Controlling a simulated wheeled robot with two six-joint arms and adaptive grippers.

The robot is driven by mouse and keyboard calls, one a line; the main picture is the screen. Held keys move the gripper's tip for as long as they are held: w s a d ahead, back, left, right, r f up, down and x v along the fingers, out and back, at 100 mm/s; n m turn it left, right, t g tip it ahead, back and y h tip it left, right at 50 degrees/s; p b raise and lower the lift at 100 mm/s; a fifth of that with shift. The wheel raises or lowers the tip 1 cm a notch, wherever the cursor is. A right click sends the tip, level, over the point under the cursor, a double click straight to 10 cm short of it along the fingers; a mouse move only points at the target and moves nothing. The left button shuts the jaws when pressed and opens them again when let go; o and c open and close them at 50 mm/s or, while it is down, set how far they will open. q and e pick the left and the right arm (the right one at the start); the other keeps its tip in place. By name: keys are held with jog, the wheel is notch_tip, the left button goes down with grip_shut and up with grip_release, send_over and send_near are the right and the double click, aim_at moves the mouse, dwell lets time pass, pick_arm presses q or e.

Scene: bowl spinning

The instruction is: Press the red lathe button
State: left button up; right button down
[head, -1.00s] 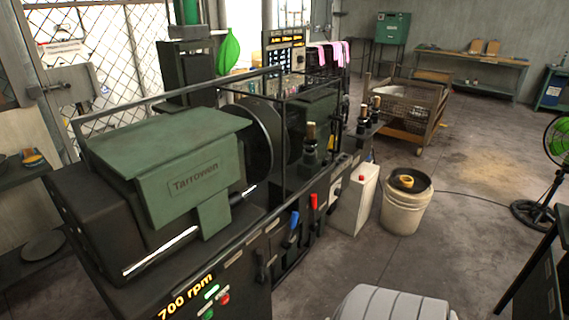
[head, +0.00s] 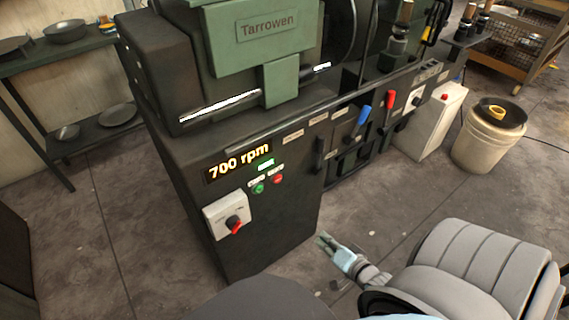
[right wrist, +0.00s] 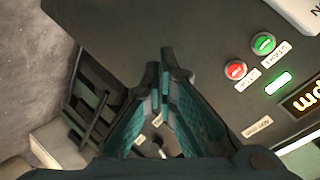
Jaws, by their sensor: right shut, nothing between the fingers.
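The dark lathe (head: 270,225) carries a small red button (head: 278,179) on its front panel, just right of a green button (head: 258,188). In the right wrist view the red button (right wrist: 235,69) is right of the fingertips, with a "STOP" label beside it, and the green button (right wrist: 264,43) is farther right. My right gripper (head: 324,240) is low in front of the lathe, below and right of the red button and apart from it. In the right wrist view its fingers (right wrist: 163,62) are shut and empty. My left gripper is not in view.
A lit "700 rpm" display (head: 238,163) sits above the buttons. A white switch box with a red knob (head: 236,225) is below left. Blue (head: 364,115) and red (head: 390,99) levers stick out to the right. A white bucket (head: 488,137) stands at right. Floor in front is clear.

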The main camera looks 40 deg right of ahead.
jog(key=w+r+m+t+b, duration=0.2)
jog(key=w+r+m+t, duration=0.1)
jog(key=m+t+y+b, duration=0.1)
jog(key=m+t, duration=0.1)
jog(key=m, duration=0.1)
send_near(278, 178)
jog(key=w+b, duration=0.1)
jog(key=w, duration=0.1)
jog(key=w+b, duration=0.3)
jog(key=w, duration=0.1)
jog(key=shift+w+d+f, duration=0.15)
jog(key=shift+f, duration=0.15)
jog(key=shift+w+r+b, duration=0.1)
jog(key=shift+w+b, duration=0.2)
jog(key=shift+w, duration=0.05)
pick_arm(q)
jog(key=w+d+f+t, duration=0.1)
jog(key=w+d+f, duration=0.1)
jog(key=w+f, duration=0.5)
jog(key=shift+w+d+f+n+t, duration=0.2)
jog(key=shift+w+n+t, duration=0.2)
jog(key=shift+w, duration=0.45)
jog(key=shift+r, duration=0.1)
